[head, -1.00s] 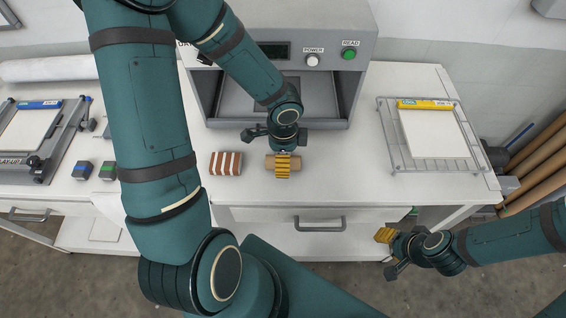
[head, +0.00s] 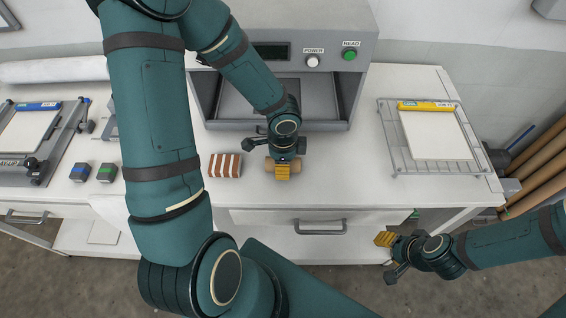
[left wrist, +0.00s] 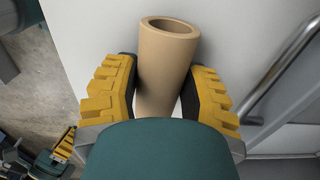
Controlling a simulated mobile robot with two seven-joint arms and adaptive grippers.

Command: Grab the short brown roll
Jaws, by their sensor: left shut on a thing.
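The short brown roll (left wrist: 165,65) is a hollow tan tube. In the left wrist view it sits between the two yellow ribbed fingers of my left gripper (left wrist: 163,95), which are shut on its sides. In the head view the roll (head: 269,164) lies at the table's front part, partly hidden by the gripper (head: 283,170). I cannot tell whether it touches the table. My right gripper (head: 388,254) is in front of the table at the lower right, with nothing seen in it; its finger gap is unclear.
A wire rack (head: 395,160) with a white sheet is at the right. Two small dark blocks (head: 107,171) are at the left. The table right of the roll is clear.

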